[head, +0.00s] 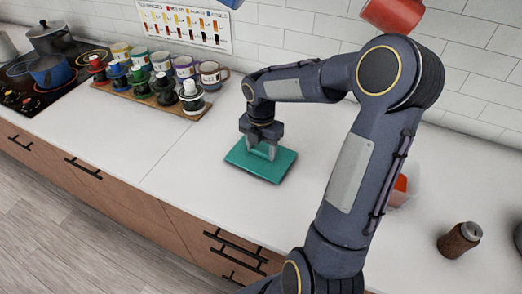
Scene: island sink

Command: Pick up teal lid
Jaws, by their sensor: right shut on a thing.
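The teal lid (245,163) is a flat, rounded rectangle on the white counter, near the middle of the head view. My right gripper (261,154) points down over it, with its fingers at the lid's upper middle. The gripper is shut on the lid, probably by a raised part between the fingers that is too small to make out. The lid looks flat on or very close to the counter; I cannot tell whether it is clear of it. My left gripper is not in view.
A stove with pots (50,71) is at far left. A brown shaker (459,240) stands at right. A red-orange item (401,184) is partly hidden behind my right arm. The counter left of the lid is clear.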

